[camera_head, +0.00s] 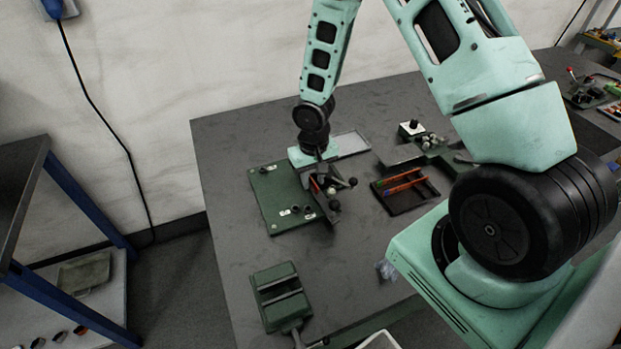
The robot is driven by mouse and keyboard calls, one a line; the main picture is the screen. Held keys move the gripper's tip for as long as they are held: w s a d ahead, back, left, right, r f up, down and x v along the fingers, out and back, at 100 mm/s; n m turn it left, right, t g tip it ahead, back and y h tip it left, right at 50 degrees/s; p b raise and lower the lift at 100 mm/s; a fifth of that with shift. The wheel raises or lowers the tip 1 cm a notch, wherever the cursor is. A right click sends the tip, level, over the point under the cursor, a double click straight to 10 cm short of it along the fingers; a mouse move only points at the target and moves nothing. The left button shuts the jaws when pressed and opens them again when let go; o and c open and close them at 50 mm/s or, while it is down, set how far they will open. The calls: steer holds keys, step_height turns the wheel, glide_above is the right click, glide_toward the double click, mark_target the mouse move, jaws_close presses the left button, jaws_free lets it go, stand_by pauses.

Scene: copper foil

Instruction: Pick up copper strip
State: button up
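My gripper (329,196) hangs over the middle of the dark table, at the right edge of a green board. Its dark fingers blend with small dark parts around them, so I cannot tell whether it is open or shut. A small reddish-orange piece shows right at the gripper's left side, mostly hidden; I cannot tell if it is held. Thin orange and red strips (403,182) lie in a shallow black tray (408,206) to the right of the gripper. I cannot tell which piece, if any, is the copper strip.
The green board (272,195) lies left of my gripper with small black knobs on it. A grey tray (352,144) lies behind. A green block-shaped fixture (281,297) sits at the front left. A white-topped box (411,129) stands behind the black tray.

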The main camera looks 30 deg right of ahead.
jaws_close()
stand_by(1.4)
